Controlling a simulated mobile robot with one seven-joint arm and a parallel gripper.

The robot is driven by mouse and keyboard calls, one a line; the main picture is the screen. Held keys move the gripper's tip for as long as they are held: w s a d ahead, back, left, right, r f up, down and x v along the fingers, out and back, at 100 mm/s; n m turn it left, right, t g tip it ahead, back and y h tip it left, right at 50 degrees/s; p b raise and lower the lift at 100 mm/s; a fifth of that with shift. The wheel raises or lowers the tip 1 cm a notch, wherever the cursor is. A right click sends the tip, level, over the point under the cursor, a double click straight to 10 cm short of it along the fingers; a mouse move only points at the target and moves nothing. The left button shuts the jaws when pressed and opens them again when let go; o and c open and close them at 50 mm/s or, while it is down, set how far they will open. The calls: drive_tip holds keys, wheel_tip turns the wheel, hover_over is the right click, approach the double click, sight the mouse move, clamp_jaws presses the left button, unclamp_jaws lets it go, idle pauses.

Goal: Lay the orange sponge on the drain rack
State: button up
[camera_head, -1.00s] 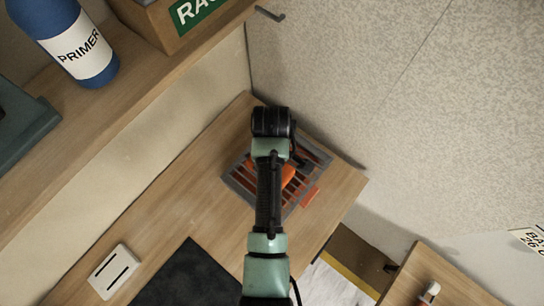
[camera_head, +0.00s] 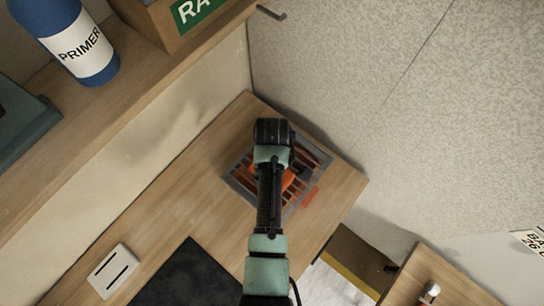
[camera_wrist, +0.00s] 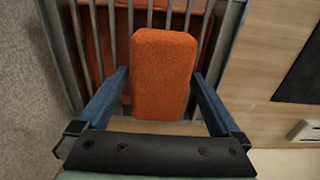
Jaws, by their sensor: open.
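The orange sponge (camera_wrist: 164,75) is a rounded block in the middle of the wrist view, lying over the bars of the grey drain rack (camera_wrist: 94,40). In the head view, part of the sponge (camera_head: 288,178) shows beside my arm, over the rack (camera_head: 238,182). My gripper (camera_wrist: 160,76) is open, with one blue finger on each side of the sponge's near part. A narrow gap shows at the left finger; the right finger looks very close to the sponge. My wrist hides much of the rack in the head view.
An orange tray (camera_head: 311,196) shows beneath the rack's bars. The rack stands on a wooden counter (camera_head: 170,200) near the wall corner. A dark mat (camera_head: 190,278) and a white slotted block (camera_head: 113,271) lie nearer. A shelf with a blue primer bottle (camera_head: 80,45) is at left.

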wheel_tip(320, 180, up, 12)
drive_tip(key=shift+r, duration=0.2)
idle(0.4)
idle(0.4)
